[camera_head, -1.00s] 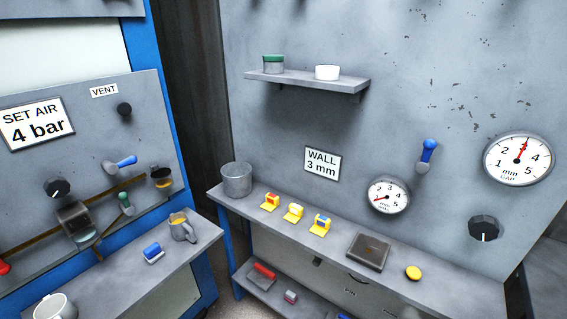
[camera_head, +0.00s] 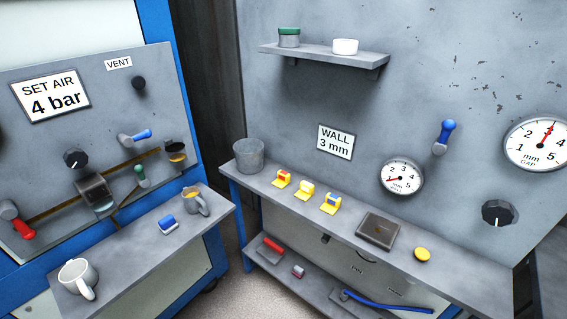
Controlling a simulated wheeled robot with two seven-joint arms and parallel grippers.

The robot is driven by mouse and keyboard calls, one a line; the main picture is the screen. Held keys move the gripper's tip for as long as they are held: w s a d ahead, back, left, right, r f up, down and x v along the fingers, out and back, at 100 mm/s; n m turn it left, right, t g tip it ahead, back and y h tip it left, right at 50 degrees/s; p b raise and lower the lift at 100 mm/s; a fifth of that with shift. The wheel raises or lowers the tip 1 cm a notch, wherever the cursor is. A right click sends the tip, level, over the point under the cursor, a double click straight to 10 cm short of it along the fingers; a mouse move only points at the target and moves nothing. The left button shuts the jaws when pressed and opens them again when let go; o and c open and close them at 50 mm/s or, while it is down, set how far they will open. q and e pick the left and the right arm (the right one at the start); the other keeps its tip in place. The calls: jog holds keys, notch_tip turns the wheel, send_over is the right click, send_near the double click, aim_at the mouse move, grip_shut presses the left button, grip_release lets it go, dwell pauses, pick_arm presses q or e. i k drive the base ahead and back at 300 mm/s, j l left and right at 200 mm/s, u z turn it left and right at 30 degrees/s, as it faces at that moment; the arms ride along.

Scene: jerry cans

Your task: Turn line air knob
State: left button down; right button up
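Neither of my grippers is in view. On the left grey panel, a black knob (camera_head: 75,158) with a white pointer mark sits below the sign "SET AIR 4 bar" (camera_head: 50,95). A plain round black knob (camera_head: 138,83) sits under the "VENT" label (camera_head: 118,63). A blue-handled lever (camera_head: 136,138), a green-handled lever (camera_head: 141,176) and a red-handled lever (camera_head: 22,228) are on the same panel. No label reading "line air" is legible, so I cannot tell for sure which knob is which.
A shelf (camera_head: 125,245) below the left panel holds a white mug (camera_head: 78,279), a blue-topped block (camera_head: 168,225) and a grey jug (camera_head: 195,201). The right panel has a gap gauge (camera_head: 540,143), a wall gauge (camera_head: 401,178) and another black knob (camera_head: 497,213).

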aim_at(76, 158)
jog(key=j+u, duration=0.1)
jog(key=u, duration=0.35)
jog(key=i+u, duration=0.1)
jog(key=u, duration=0.35)
jog(key=j+u, duration=0.1)
jog(key=u, duration=0.35)
